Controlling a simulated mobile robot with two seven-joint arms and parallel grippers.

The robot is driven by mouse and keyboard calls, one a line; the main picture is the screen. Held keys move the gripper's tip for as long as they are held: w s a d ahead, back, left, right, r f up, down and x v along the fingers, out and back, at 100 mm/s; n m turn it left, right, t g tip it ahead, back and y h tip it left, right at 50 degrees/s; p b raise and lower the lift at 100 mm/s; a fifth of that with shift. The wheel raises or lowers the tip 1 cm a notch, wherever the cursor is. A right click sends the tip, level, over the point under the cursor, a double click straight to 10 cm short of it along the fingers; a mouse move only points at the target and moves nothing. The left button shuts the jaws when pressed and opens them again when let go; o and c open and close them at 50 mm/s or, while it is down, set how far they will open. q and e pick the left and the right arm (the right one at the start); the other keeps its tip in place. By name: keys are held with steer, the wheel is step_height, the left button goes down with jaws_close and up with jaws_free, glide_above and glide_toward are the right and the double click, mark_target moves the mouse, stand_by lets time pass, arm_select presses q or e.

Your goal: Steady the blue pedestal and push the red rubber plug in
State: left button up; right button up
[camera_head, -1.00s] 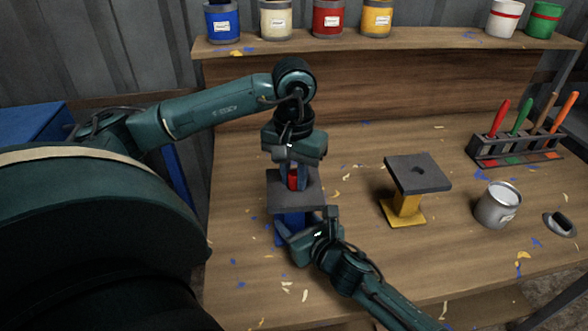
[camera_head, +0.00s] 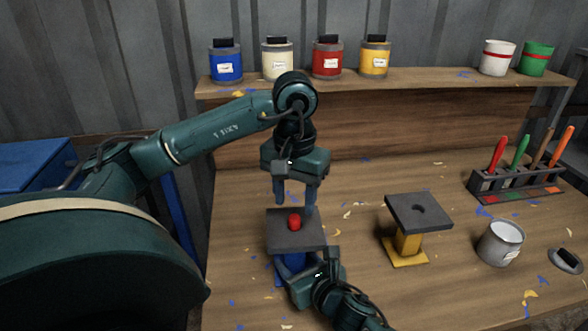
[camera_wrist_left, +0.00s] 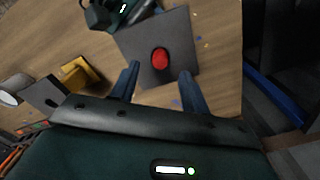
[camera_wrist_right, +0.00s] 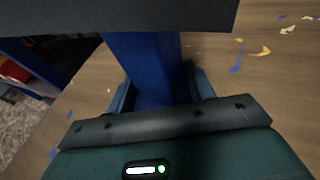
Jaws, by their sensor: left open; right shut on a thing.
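The blue pedestal (camera_head: 291,262) stands upright on the bench with a dark square plate (camera_head: 312,238) on top. The red rubber plug (camera_head: 294,221) stands upright at the middle of this plate, its top showing above the surface; how deep it sits is hidden. The left wrist view shows the plug (camera_wrist_left: 160,58) from above. My left gripper (camera_head: 294,203) is open and empty, above and behind the plug, apart from it. My right gripper (camera_wrist_right: 160,90) is shut on the pedestal's blue column (camera_wrist_right: 148,65), below the plate.
A yellow pedestal (camera_head: 407,240) with a holed dark plate stands to the right. Beyond it are a grey can (camera_head: 499,243), a tool rack (camera_head: 515,185) and a dark oval object (camera_head: 565,260). Paint cans line the back shelf (camera_head: 420,84). Bench between the pedestals is clear.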

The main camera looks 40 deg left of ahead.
arm_select(q)
step_height(320, 180, up, 7)
steer(key=shift+r, duration=0.2)
stand_by(0.5)
arm_select(e)
steer(key=o, duration=0.8)
steer(key=shift+o, duration=0.2)
steer(key=v, duration=1.2)
